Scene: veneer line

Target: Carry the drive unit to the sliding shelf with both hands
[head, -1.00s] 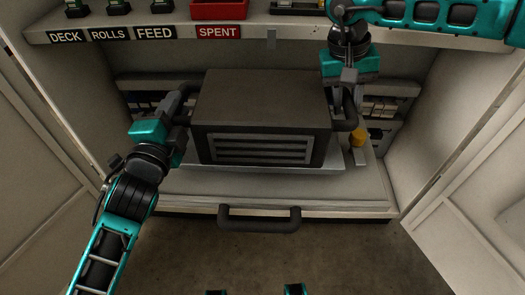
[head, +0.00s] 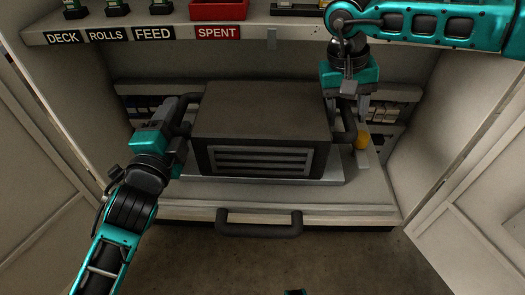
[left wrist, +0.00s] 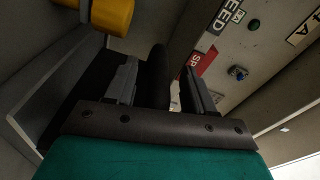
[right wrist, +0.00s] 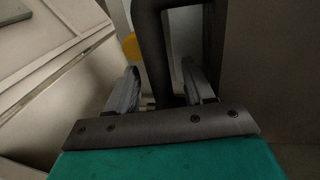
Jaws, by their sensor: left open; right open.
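The drive unit (head: 262,112) is a dark box with a slatted front and a bar handle on each side. It sits level on the pulled-out sliding shelf (head: 290,208) in the cabinet, over a pale plate. My left gripper (head: 184,112) is at the left handle, jaws open; the left wrist view shows the dark handle bar (left wrist: 158,72) between the fingers. My right gripper (head: 356,108) is at the right handle (head: 350,128), jaws open; the right wrist view shows that handle (right wrist: 151,45) between the fingers. Whether the fingers touch the bars is unclear.
A dark pull handle (head: 258,228) juts from the shelf front. A yellow part (head: 361,140) is right of the unit. Above, a ledge (head: 290,35) carries labels and a red bin (head: 218,10). Open cabinet doors (head: 480,170) flank both sides. The floor in front is clear.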

